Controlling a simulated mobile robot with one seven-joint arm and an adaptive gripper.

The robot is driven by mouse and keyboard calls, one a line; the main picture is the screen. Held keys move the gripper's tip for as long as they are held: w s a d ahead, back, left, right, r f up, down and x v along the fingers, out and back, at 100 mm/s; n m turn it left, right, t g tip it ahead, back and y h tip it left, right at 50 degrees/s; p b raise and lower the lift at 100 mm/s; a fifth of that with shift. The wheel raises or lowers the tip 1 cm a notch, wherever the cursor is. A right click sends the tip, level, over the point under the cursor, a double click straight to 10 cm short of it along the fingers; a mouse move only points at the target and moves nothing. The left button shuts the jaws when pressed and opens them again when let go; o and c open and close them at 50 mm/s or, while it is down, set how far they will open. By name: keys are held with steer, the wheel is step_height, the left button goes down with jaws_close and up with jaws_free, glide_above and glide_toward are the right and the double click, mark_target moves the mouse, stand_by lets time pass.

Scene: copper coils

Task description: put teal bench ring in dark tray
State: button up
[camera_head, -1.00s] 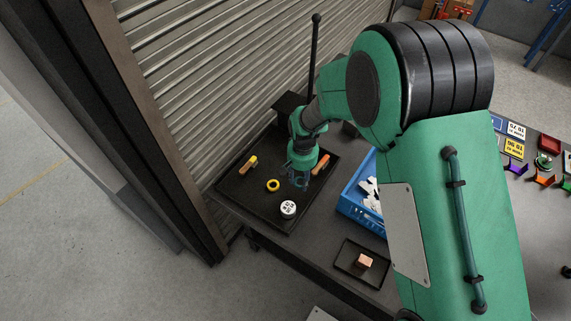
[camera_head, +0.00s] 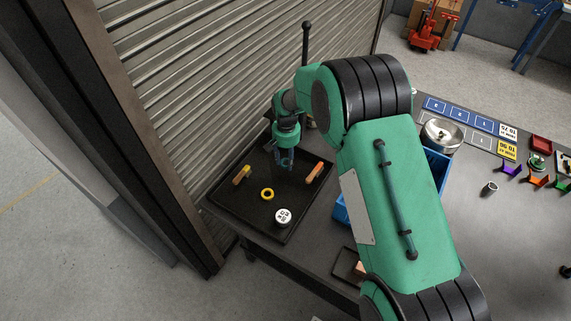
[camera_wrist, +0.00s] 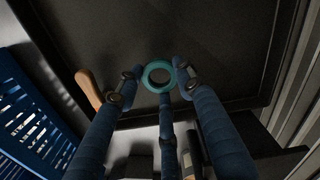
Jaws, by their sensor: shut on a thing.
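The teal bench ring (camera_wrist: 158,74) is between the fingertips of my gripper (camera_wrist: 160,78) in the wrist view, its hole facing the camera. The gripper is shut on it. The tray's dark floor (camera_wrist: 220,40) lies behind the ring in the wrist view. I cannot tell how high the ring is above it.
The tray holds a yellow ring (camera_head: 267,194), a white round piece (camera_head: 283,217), a yellow-ended tool (camera_head: 241,175) and an orange-handled tool (camera_head: 315,173). A blue crate (camera_head: 340,210) stands to the right, a shutter (camera_head: 190,80) behind. The tray's left front is clear.

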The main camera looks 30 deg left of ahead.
steer(key=shift+w+a, duration=0.4)
steer(key=shift+f+b, duration=0.35)
steer(key=shift+f, duration=1.4)
steer(key=shift+f, duration=0.1)
steer(key=o, duration=1.3)
steer(key=shift+c, duration=0.2)
step_height(320, 180, up, 12)
steer(key=p, duration=0.1)
steer(key=shift+p, duration=0.3)
